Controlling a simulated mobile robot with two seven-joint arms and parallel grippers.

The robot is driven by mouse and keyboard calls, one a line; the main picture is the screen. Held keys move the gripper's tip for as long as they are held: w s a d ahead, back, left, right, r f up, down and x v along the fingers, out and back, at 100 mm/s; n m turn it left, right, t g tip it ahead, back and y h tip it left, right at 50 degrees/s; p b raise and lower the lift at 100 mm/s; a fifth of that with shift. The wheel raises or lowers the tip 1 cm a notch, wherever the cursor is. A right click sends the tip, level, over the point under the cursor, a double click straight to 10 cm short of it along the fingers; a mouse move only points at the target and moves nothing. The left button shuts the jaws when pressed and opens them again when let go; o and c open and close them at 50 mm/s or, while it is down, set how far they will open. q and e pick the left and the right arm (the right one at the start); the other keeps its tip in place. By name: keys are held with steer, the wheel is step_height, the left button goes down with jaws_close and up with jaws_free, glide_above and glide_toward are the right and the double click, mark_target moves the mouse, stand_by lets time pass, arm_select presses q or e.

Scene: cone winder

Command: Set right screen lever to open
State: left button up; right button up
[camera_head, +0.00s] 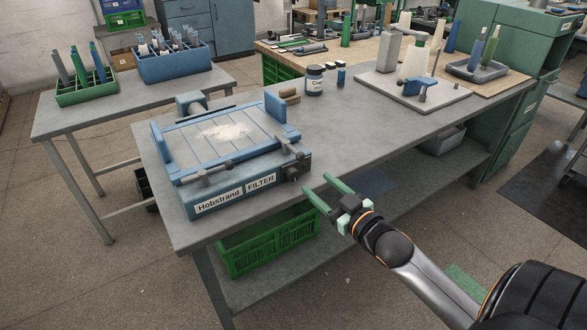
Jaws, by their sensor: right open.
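The blue filter unit (235,193), labelled "Hobstrand FILTER", stands on the near left part of the grey table. A grey lever (213,175) sits at the left of its front edge. The right screen lever (290,147) sits at the right of that edge, above a dark knob (293,174). I cannot tell either lever's setting for sure. My right gripper (316,184) has green fingers, spread and empty. In the picture it is just right of and below the right lever, near the table's front edge, apart from the unit. My left gripper is out of view.
A brush (289,96) and a labelled jar (314,80) stand behind the unit. A winder with a cone (413,60) is on a plate at the right. A green crate (268,241) is on the shelf below. The table's middle (385,130) is clear.

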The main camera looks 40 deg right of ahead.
mark_target(294, 150)
steer(key=shift+t, duration=0.4)
steer(key=w, duration=0.4)
steer(key=w+d+r+b, duration=0.1)
steer(key=w, duration=0.3)
steer(key=w+r, duration=0.1)
steer(key=w, duration=0.4)
steer(key=shift+d, duration=0.2)
jaws_close()
stand_by(0.9)
